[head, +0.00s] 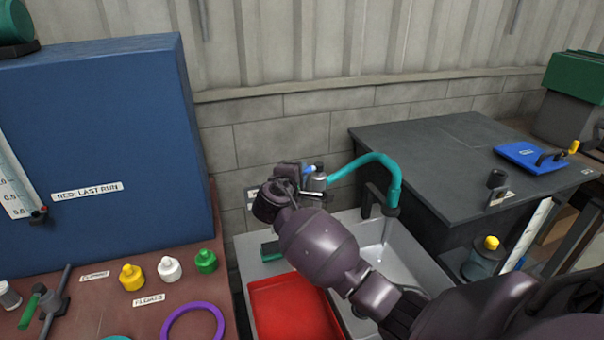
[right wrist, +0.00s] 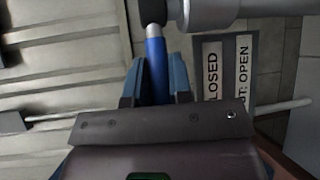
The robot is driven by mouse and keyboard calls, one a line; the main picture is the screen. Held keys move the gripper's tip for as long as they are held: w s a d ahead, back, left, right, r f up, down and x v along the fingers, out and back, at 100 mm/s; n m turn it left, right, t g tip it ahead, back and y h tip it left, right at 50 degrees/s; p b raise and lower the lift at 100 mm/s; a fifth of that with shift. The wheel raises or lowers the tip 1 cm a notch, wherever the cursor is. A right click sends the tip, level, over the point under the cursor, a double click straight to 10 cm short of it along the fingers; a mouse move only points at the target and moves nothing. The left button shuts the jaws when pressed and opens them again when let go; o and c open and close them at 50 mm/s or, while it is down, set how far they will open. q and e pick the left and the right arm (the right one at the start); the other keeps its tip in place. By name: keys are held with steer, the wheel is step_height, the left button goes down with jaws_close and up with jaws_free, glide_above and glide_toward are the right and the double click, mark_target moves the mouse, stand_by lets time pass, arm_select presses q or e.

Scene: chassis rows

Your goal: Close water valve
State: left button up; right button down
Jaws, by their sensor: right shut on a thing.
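The water valve is a grey metal body (head: 317,181) with a blue-sleeved lever (right wrist: 156,65), fixed by the block wall above the sink. A teal curved spout (head: 378,159) runs from it to the right, and a thin stream of water (head: 386,232) falls from its end into the grey sink (head: 412,262). My right gripper (head: 305,172) is at the valve. In the right wrist view its two fingers (right wrist: 157,88) are shut on the blue lever, one on each side. In the head view my wrist hides part of the lever. My left gripper is not in view.
A label with "CLOSED" and "OUT: OPEN" (right wrist: 226,72) is on the wall beside the valve. A red tray (head: 290,308) is below my arm. A blue cabinet (head: 110,130) stands left, and a dark bench (head: 450,150) right. Several capped bottles line the left table.

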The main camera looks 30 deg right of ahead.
steer(key=shift+w+m+g+h, duration=0.4)
steer(key=shift+m+g+h, duration=0.2)
steer(key=shift+m+g, duration=0.25)
steer(key=shift+d, duration=0.1)
steer(key=c, duration=1)
jaws_free()
steer(key=shift+c, duration=0.2)
steer(key=v, duration=1.1)
